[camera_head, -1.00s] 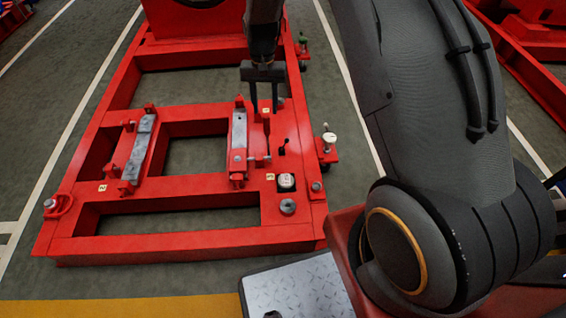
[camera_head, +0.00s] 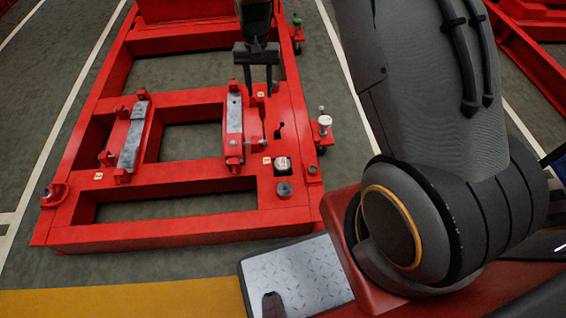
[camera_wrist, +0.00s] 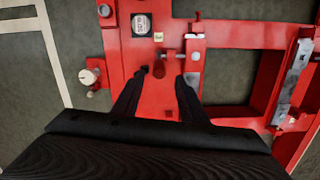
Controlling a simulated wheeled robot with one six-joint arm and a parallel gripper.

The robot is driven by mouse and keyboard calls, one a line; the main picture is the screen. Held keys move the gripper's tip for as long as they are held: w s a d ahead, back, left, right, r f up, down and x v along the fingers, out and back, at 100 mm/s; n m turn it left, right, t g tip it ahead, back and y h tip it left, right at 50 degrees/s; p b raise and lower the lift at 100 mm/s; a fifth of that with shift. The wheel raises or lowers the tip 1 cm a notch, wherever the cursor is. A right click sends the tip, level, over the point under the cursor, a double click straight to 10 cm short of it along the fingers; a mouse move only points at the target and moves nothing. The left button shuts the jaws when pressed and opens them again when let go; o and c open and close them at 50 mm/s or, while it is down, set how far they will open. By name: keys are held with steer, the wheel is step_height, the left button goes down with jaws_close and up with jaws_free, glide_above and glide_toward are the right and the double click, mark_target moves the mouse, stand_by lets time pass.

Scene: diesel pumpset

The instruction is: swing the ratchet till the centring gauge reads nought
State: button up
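The gauge is a small dark box with a round white face (camera_head: 283,164) on the right rail of the red frame; it also shows in the wrist view (camera_wrist: 141,25). Its reading is too small to make out. A short black lever (camera_head: 279,131), which looks like the ratchet, stands on the red plate between the gauge and my gripper. My gripper (camera_head: 259,94) points down over the plate, fingers apart and nothing between them. In the wrist view my gripper (camera_wrist: 161,76) has its left fingertip beside the lever's dark end; I cannot tell if they touch.
Two grey-topped bars (camera_head: 235,114) (camera_head: 133,136) lie across the red frame (camera_head: 150,238). A bolt with a knob (camera_wrist: 180,60) stands near my right fingertip. A white-topped fitting (camera_head: 323,121) sticks out at the frame's right side. A grey cylinder (camera_head: 284,189) sits near the gauge.

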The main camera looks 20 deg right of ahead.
mark_target(262, 111)
steer(key=shift+f+n+b, duration=0.65)
steer(key=shift+n+b, duration=0.05)
steer(key=shift+b, duration=0.4)
steer(key=shift+s+f+n+t+b, duration=0.3)
steer(key=shift+f+n+t+b, duration=0.25)
steer(key=shift+n+b, duration=0.55)
step_height(262, 111, down, 8)
steer(key=shift+r+b, duration=0.2)
steer(key=shift+b, duration=0.85)
jaws_close()
